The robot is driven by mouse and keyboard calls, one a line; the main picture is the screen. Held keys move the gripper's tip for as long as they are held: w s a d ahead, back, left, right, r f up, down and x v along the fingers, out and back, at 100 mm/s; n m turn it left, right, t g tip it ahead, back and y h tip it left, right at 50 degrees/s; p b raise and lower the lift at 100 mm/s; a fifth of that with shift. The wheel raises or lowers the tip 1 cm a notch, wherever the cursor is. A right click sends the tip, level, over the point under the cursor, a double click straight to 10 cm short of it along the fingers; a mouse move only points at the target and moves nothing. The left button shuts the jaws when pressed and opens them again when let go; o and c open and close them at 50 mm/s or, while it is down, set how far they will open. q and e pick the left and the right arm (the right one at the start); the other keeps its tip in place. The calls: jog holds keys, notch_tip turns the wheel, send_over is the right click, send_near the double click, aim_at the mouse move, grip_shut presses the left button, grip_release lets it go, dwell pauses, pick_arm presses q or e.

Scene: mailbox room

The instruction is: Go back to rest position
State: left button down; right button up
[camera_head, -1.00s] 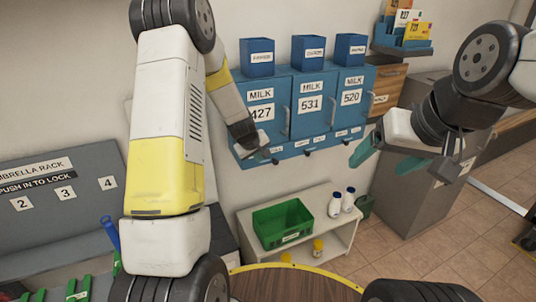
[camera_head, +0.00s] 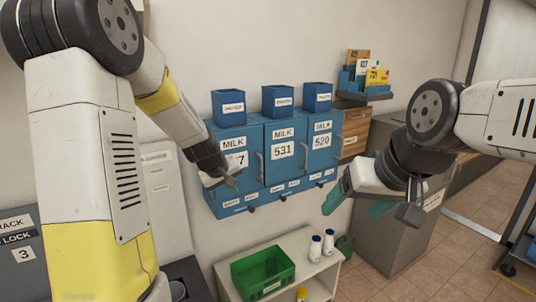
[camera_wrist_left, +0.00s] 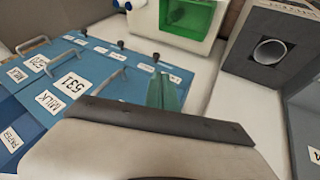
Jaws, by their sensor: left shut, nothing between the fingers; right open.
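My left gripper (camera_head: 232,183) is in front of the left milk box (camera_head: 234,150), near its lower part. In the left wrist view its green fingers (camera_wrist_left: 164,92) are together with nothing between them. My right gripper (camera_head: 352,202) is to the right, in front of the boxes' lower right side, with its green fingers apart and empty. The middle milk box, labelled 531 (camera_head: 283,150), and the right one, labelled 520 (camera_head: 322,141), are closed. It cannot be told whether the left gripper touches the box.
A low white shelf (camera_head: 318,268) stands below, with a green crate (camera_head: 262,287) and white bottles (camera_head: 315,246) on it. A grey cabinet (camera_head: 410,235) stands behind my right gripper. Blue holders with cards (camera_head: 378,90) are at the upper right. Open tiled floor (camera_head: 465,258) lies at the right.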

pick_arm(q)
jog(key=s+d+r+m, duration=0.1)
jog(key=s+r+m, duration=0.2)
jog(key=s+r, duration=1)
jog(key=s+a+m, duration=0.1)
jog(key=s+m, duration=0.2)
jog(key=s, duration=1.2)
jog(key=shift+s+r, duration=0.3)
